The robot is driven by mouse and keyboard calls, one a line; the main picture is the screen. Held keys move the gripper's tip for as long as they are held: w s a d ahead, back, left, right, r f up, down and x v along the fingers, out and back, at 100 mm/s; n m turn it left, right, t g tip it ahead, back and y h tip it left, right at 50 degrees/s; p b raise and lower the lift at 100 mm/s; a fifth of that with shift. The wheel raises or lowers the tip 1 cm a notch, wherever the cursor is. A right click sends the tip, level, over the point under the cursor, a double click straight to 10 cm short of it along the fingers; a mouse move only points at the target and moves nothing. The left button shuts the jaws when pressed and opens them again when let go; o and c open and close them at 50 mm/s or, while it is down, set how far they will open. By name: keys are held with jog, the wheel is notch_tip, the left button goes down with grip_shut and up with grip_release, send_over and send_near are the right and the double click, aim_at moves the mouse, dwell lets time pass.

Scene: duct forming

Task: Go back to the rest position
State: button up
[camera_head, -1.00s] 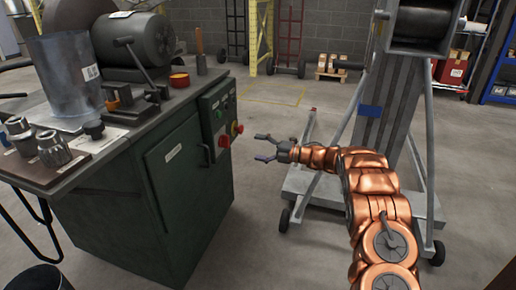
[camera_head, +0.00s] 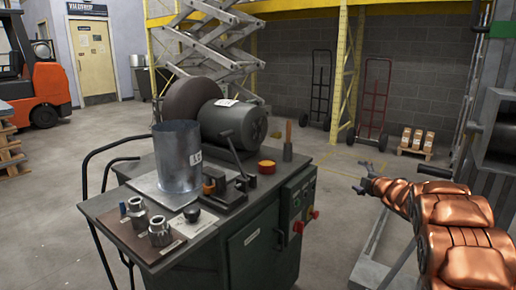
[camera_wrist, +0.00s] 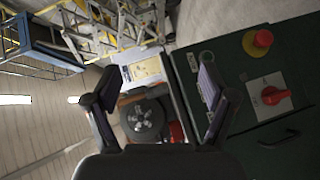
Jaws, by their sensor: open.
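My gripper (camera_head: 364,182) is at the right in the head view, at the end of my copper-coloured arm. It is apart from the green machine cabinet (camera_head: 262,245), in the air to its right. In the wrist view my gripper (camera_wrist: 160,100) has its two dark fingers spread wide with nothing between them. Beyond the fingers the wrist view shows the cabinet's control panel with a red knob (camera_wrist: 270,93) and a red button on yellow (camera_wrist: 262,39).
On the cabinet top stand a metal duct cylinder (camera_head: 176,160), a grey motor (camera_head: 235,124) and steel fittings (camera_head: 160,232). A grey lift frame (camera_head: 498,130) stands at the right. Hand trucks (camera_head: 374,98) stand by the back wall.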

jog(key=s+d+r+m+g+h+p, duration=0.3)
jog(key=s+r+m+h+p, duration=0.35)
jog(key=s+r, duration=0.35)
jog(key=s+a+r+m+g+p, duration=0.1)
jog(key=s+r+m+g+p, duration=0.15)
jog(key=s, duration=0.35)
jog(key=s+a+r+m+g+p, duration=0.1)
jog(key=s+r+m+p, duration=0.2)
jog(key=s+p, duration=0.15)
jog(key=s+a+r+m+g+y+p, duration=0.1)
jog(key=s+a+g+p, duration=0.2)
jog(key=s, duration=1.1)
jog(key=s+a+r+m+g+y+p, duration=0.2)
jog(key=s+a+g+p, duration=0.2)
jog(key=s+a, duration=0.5)
jog(key=s+a+r+m+g+y+p, duration=0.1)
jog(key=s+a+g+p, duration=0.3)
jog(key=s, duration=1.7)
jog(key=a+m+p, duration=0.1)
jog(key=a+p, duration=0.2)
jog(key=shift+r, duration=0.4)
